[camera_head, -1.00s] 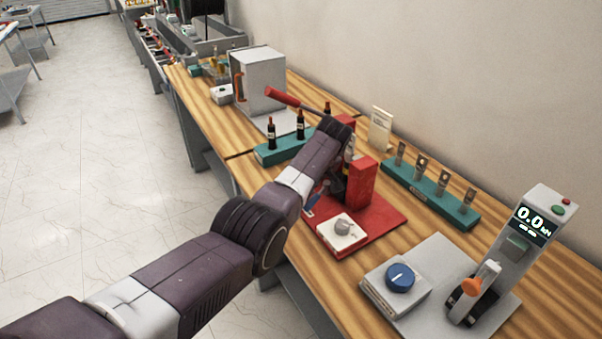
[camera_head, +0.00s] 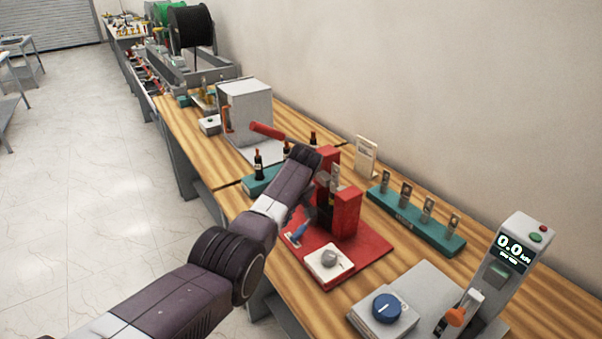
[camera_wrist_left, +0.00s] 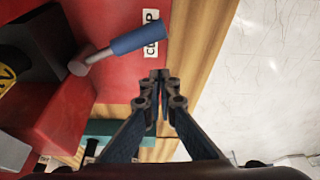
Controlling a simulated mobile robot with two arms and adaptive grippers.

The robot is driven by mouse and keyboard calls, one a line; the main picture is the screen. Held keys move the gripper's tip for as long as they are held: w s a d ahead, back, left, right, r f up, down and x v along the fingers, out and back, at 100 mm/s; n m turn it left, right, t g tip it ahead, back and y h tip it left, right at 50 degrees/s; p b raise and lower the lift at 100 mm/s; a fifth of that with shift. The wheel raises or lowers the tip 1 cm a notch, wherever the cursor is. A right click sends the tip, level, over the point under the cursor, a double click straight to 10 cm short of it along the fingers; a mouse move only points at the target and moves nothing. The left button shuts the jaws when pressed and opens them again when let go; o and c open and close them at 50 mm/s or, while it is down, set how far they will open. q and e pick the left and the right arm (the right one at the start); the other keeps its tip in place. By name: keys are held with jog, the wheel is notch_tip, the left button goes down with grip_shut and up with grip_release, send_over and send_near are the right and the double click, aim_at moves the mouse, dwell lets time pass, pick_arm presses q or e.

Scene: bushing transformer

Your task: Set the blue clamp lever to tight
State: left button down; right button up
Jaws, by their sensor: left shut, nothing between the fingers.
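The blue clamp lever (camera_head: 298,231) is on the left side of the red press base (camera_head: 350,259). In the left wrist view the lever, with its blue grip (camera_wrist_left: 138,39) on a grey rod, lies beside a white label, partly readable as CLAMP (camera_wrist_left: 151,33). My left gripper (camera_wrist_left: 157,75) is shut and empty. In that view its fingertips are just below the blue grip and apart from it in the picture; I cannot tell the height gap. In the head view the gripper is mostly hidden behind my forearm. My right gripper is not in view.
On the red base are a dial on a white block (camera_head: 330,260) and red uprights (camera_head: 346,213). A blue dial box (camera_head: 386,307) and a force tester (camera_head: 510,250) stand nearer. A teal rack (camera_head: 415,222) is to the right.

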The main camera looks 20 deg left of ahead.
pick_arm(q)
jog(key=r, duration=0.2)
jog(key=r+b, duration=0.1)
jog(key=shift+w+d, duration=0.3)
jog(key=shift+d, duration=0.05)
jog(key=w+b+v, duration=0.1)
jog(key=b+v, duration=0.3)
jog(key=v, duration=1.2)
jog(key=shift+d+r, duration=0.4)
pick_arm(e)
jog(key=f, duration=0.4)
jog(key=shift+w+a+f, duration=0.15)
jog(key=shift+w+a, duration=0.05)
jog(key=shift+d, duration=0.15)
